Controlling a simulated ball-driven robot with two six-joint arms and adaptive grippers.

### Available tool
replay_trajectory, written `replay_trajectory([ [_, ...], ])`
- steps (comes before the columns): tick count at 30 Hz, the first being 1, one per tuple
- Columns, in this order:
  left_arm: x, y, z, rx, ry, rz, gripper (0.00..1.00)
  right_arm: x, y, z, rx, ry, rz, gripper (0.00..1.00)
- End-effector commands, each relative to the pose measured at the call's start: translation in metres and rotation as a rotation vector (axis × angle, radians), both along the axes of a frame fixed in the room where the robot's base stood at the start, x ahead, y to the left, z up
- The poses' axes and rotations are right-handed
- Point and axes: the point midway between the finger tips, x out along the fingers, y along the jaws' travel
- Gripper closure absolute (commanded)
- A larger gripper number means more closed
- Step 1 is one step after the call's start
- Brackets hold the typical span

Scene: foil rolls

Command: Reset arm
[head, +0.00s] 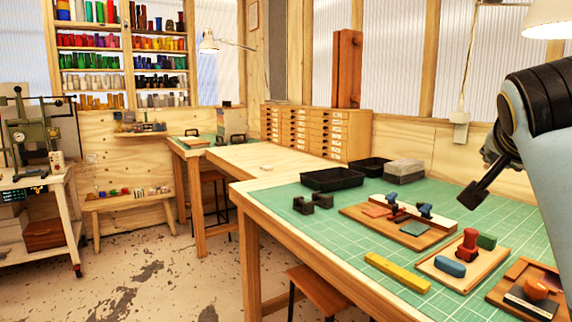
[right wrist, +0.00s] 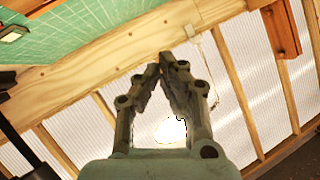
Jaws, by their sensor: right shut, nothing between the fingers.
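My right arm comes in from the right edge of the head view. My right gripper (head: 470,203) is held in the air above the back part of the green-topped bench, clear of everything on it. In the right wrist view its fingers (right wrist: 166,58) meet at the tips with nothing between them. My left gripper shows in neither view.
The bench's green mat (head: 345,215) bears a black tray (head: 332,179), a wooden board with blue-handled tools (head: 400,219), a yellow bar (head: 397,272), a red-knobbed stamp (head: 467,246) and an orange-knobbed block (head: 535,291). A wooden drawer cabinet (head: 318,131) stands behind.

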Motion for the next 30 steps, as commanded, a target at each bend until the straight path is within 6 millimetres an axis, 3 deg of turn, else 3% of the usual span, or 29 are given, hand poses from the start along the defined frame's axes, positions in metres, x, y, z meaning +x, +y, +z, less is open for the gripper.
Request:
replay_trajectory([
  [1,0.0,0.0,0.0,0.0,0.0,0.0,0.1,-0.018,0.006,-0.043,-0.032,0.124,0.073,1.0],
  [3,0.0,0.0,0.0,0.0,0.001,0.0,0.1,-0.046,0.018,-0.094,-0.073,0.287,0.192,1.0],
  [6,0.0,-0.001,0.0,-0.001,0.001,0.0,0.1,-0.092,0.034,-0.155,-0.118,0.491,0.367,1.0],
  [9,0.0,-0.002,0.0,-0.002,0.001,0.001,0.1,-0.136,0.049,-0.197,-0.143,0.643,0.521,1.0],
  [15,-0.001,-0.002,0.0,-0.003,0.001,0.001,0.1,-0.211,0.072,-0.247,-0.168,0.847,0.77,1.0],
  [22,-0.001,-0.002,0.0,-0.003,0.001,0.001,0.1,-0.288,0.094,-0.278,-0.165,1.003,1.019,1.0],
  [24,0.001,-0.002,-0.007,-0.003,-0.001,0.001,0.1,-0.275,0.091,-0.309,-0.161,1.004,1.005,1.0],
  [30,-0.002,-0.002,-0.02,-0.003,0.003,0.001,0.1,-0.266,0.084,-0.391,-0.14,1.028,0.998,1.0],
])
